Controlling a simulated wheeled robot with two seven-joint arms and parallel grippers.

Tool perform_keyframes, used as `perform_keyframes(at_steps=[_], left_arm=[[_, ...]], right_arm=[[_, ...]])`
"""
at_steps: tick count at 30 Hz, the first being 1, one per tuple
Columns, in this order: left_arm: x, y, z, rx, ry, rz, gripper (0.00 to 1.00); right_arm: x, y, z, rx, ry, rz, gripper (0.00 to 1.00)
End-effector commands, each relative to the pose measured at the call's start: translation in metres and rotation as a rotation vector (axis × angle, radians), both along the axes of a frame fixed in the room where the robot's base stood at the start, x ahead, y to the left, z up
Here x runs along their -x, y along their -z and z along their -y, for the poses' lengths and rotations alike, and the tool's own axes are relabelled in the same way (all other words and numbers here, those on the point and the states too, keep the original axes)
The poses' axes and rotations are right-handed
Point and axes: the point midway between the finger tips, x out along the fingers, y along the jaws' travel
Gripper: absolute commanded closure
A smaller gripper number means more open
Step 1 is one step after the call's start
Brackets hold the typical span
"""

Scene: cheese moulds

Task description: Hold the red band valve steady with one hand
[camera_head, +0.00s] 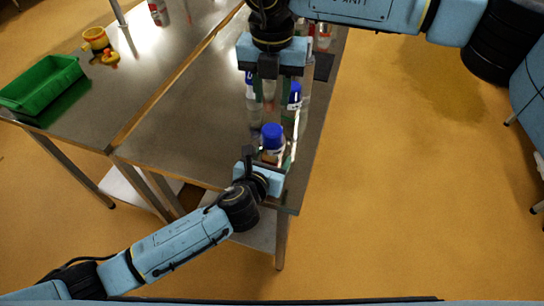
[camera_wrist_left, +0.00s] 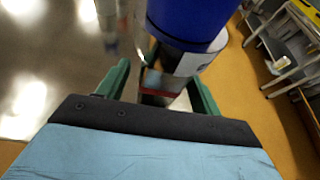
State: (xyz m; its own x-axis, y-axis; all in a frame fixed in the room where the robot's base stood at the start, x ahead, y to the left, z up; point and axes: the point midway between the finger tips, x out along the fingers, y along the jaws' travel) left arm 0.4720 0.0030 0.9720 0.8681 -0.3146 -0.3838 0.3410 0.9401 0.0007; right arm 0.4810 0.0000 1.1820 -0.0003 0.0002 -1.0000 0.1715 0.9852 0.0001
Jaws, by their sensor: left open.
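A blue-capped, bottle-like piece (camera_head: 272,143) with a pale body stands near the front end of the steel table. In the left wrist view, its blue cap (camera_wrist_left: 190,18) is large and a red band shows low on its body (camera_wrist_left: 158,92). I take this to be the red band valve. My left gripper (camera_head: 274,160) is open, with its green fingers on either side of the piece; contact is not clear. My right gripper (camera_head: 270,92) points down over the table farther back, its fingers apart. A pale thing shows between or behind them, not clearly gripped.
Another blue-capped container (camera_head: 294,96) stands close to the right gripper. A green crate (camera_head: 42,84) and a yellow cup (camera_head: 96,38) are on the left table (camera_head: 110,100). The front middle of the steel table (camera_head: 190,140) is clear. Its right edge is close to the containers.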

Motion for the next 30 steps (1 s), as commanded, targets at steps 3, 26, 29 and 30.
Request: perform_keyframes(at_steps=[3, 26, 29, 30], left_arm=[[-0.0069, 0.0020, 0.0028, 0.002, 0.001, 0.001, 0.35], [-0.0087, 0.0037, 0.0033, 0.000, 0.001, 0.000, 0.88], [-0.0087, 0.0037, 0.0033, 0.000, 0.001, 0.000, 0.96], [-0.0086, 0.0038, 0.0032, 0.000, 0.001, 0.000, 0.96]], right_arm=[[0.0000, -0.0001, 0.0000, 0.000, 0.000, 0.000, 0.64], [0.0000, 0.0000, 0.0000, 0.000, 0.000, 0.000, 0.64], [0.0000, 0.0001, 0.0000, 0.000, 0.000, -0.001, 0.58], [0.0003, 0.0008, 0.0002, -0.003, 0.002, -0.006, 0.53]])
